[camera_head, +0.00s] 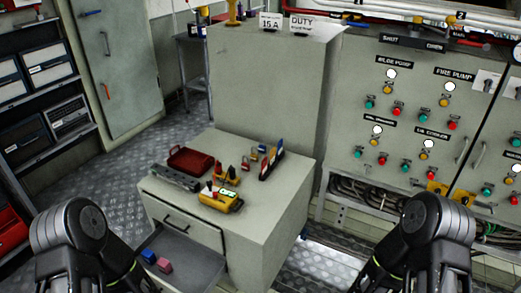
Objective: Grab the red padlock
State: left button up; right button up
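Small red items that could be padlocks stand on the grey cabinet top (262,208). One small red piece (254,154) is beside an upright red, blue and white holder (271,159). A pinkish-red block-like item (164,265) lies in the open drawer (185,262) next to a blue one (148,256). They are too small to tell which is the red padlock. Both my black arms show at the lower left and lower right, apart from the cabinet. Neither gripper's fingers show; they are below the picture edge.
A yellow meter-like device (220,199), a red open case (190,160) and a grey bar-shaped item (175,178) occupy the cabinet top. Its front right part is bare. The drawer sticks out towards me. A control panel (415,120) with buttons stands at right.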

aim_at(245, 167)
jog(key=i+l, duration=0.85)
jog(key=i+l+z, duration=0.1)
jog(key=i+l, duration=0.75)
jog(key=i, duration=0.15)
